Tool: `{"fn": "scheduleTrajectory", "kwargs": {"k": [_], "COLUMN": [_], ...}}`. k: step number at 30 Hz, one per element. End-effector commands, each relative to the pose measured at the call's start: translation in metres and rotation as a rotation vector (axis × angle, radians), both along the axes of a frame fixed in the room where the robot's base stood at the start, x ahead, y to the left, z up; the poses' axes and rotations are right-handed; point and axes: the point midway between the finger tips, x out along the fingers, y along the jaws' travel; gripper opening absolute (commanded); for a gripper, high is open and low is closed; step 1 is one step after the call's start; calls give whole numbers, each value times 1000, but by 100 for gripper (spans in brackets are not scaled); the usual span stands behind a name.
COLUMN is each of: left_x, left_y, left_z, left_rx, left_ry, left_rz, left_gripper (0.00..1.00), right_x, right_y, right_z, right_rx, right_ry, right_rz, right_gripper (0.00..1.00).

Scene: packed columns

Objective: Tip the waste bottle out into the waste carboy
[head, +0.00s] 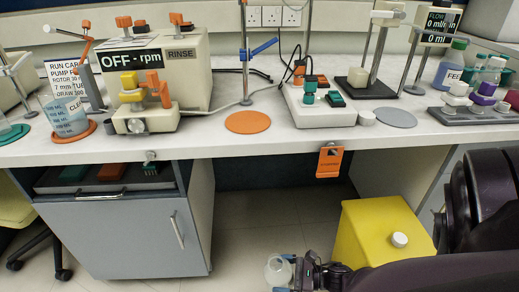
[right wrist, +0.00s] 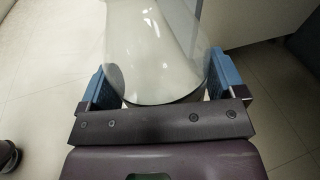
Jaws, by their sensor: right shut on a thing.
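The waste bottle (head: 278,270) is a clear, see-through vessel low in the head view, in front of the cabinet and above the floor. My right gripper (head: 291,273) is shut on it. In the right wrist view the blue fingers of the right gripper (right wrist: 160,88) sit on both sides of the clear bottle (right wrist: 155,45). I cannot tell how much liquid is in it. The waste carboy (head: 372,240) is a yellow box-like container with a white cap (head: 400,240), right of the bottle and apart from it. My left gripper is not in view.
The bench (head: 300,140) runs across above, crowded with equipment. An orange tag (head: 329,161) hangs from its front edge. A grey cabinet (head: 130,235) with an open-topped drawer stands at the left. Floor shows between the cabinet and the carboy.

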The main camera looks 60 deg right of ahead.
Motion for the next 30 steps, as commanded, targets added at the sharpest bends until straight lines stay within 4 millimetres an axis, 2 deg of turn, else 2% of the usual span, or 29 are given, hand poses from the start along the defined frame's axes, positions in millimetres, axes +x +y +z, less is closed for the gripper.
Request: {"fn": "scheduleTrajectory", "kwargs": {"k": [1, 6, 12, 21, 30], "left_x": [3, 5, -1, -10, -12], "left_y": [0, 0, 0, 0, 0], "left_z": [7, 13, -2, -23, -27], "left_rx": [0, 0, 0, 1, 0], "left_ry": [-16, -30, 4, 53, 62], "left_rz": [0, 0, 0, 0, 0], "left_gripper": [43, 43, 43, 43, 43], "right_x": [2, 1, -3, -3, 0], "right_y": [0, 0, 0, 0, 0], "right_z": [9, 15, 8, 8, 13], "right_rx": [0, 0, 34, 119, 149], "right_ry": [-8, -3, -9, -54, -78], "right_rz": [0, 0, -1, -2, -1], "right_gripper": [50, 50, 50, 50, 50]}}
